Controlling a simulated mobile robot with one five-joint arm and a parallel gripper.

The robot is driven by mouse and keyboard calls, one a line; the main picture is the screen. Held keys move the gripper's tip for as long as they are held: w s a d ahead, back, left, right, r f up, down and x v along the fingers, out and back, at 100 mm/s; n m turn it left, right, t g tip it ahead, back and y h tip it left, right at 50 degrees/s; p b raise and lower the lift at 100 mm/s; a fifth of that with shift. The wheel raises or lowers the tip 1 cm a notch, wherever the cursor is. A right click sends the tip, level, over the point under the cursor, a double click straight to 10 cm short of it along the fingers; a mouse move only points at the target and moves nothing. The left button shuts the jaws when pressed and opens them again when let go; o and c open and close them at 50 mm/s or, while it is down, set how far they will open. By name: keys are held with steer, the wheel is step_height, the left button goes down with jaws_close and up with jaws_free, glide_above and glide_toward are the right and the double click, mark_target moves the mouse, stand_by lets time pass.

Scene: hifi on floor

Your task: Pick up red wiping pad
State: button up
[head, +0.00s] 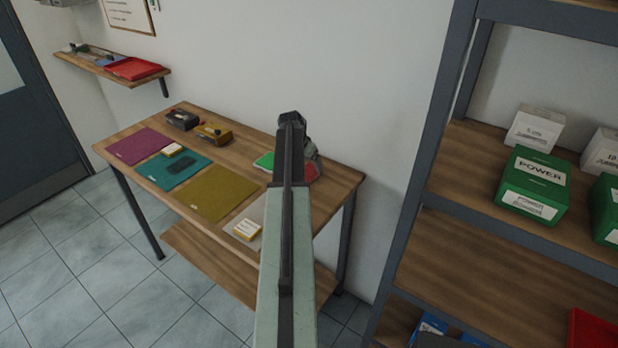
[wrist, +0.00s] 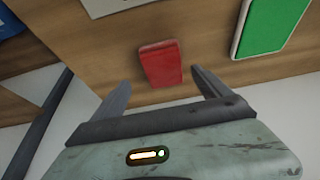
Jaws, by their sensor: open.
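The red wiping pad (wrist: 161,63) is a small red block on the wooden table. In the wrist view it lies just ahead of my gripper (wrist: 161,78), with its near end between the two fingertips. The fingers are apart, with nothing held between them. In the head view my gripper (head: 292,120) is over the right end of the table, and only part of the red pad (head: 313,171) shows beside my arm; the rest is hidden. A green pad (wrist: 262,26) lies to the right in the wrist view; it also shows in the head view (head: 264,160).
The wooden table (head: 325,193) holds purple (head: 138,147), teal (head: 155,180) and olive mats (head: 215,195), and two small dark and yellow boxes at the back. A metal-framed shelf with green boxes (head: 535,185) stands at the right. A wall shelf holds a red tray (head: 133,69).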

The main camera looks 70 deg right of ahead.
mark_target(309, 170)
steer(key=b+x, duration=0.5)
steer(key=shift+w+f, duration=0.3)
steer(key=shift+w, duration=0.05)
steer(key=shift+r, duration=0.2)
steer(key=c, duration=1.5)
steer(key=shift+o, duration=0.2)
steer(key=shift+r+p, duration=0.6)
steer(key=shift+p, duration=0.2)
step_height(309, 170, up, 3)
steer(key=p, duration=0.3)
steer(key=shift+r, duration=0.15)
steer(key=s+a, duration=0.2)
steer(key=a, duration=0.3)
steer(key=s+a, duration=0.2)
steer(key=a, duration=0.2)
steer(key=s+a, duration=0.2)
steer(key=a, duration=0.3)
steer(key=shift+s+a+r+p, duration=0.2)
steer(key=shift+a+r+p, duration=0.05)
steer(key=shift+a+p, duration=0.15)
